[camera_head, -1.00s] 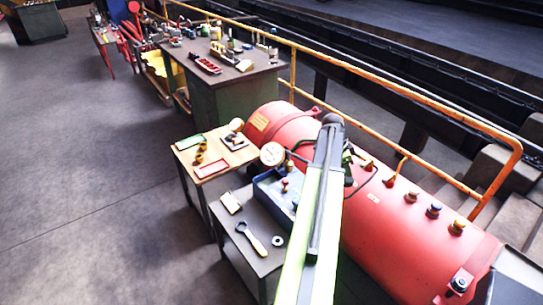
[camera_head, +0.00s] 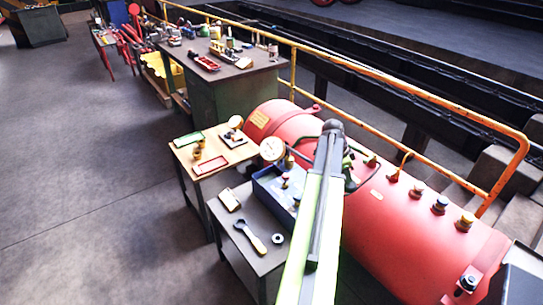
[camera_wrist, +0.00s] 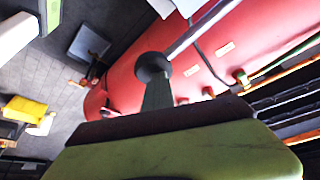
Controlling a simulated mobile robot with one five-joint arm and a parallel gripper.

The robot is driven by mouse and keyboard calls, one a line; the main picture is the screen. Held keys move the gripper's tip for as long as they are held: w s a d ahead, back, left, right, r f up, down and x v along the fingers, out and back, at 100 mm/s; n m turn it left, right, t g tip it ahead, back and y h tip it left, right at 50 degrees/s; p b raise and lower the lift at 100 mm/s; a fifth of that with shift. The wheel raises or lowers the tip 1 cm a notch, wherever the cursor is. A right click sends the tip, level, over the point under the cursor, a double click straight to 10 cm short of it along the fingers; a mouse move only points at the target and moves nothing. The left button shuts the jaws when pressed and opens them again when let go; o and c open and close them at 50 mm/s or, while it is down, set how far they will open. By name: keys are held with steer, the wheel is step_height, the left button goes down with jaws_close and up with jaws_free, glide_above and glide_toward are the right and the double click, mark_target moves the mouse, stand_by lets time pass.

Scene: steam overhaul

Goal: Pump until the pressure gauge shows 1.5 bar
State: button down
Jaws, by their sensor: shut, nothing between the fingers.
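The pressure gauge (camera_head: 272,149) has a round white face and stands by the left end of the red tank (camera_head: 385,205). Its needle is too small to read. A blue box (camera_head: 268,187) with small red fittings sits on the grey bench below it. In the wrist view a dark ball (camera_wrist: 152,66) sits on the end of a metal rod (camera_wrist: 200,28), which looks like the pump lever. My gripper (camera_wrist: 157,95) is shut and empty, with its tip at or just by the ball; I cannot tell whether they touch. My arm hides part of the bench and tank in the head view.
A spanner (camera_head: 250,237) and a ring (camera_head: 278,238) lie on the bench. A small wooden table (camera_head: 222,168) with trays stands behind it, then a crowded green workbench (camera_head: 235,95). A yellow railing (camera_head: 400,82) runs behind the tank. The floor at left is clear.

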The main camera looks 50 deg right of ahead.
step_height(320, 180, down, 9)
steer(key=b, duration=0.8)
step_height(320, 180, up, 16)
steer(key=p, duration=1.5)
steer(key=shift+w+f+p, duration=0.1)
steer(key=shift+f+p, duration=0.05)
steer(key=shift+p, duration=0.2)
step_height(320, 180, up, 5)
steer(key=p, duration=0.5)
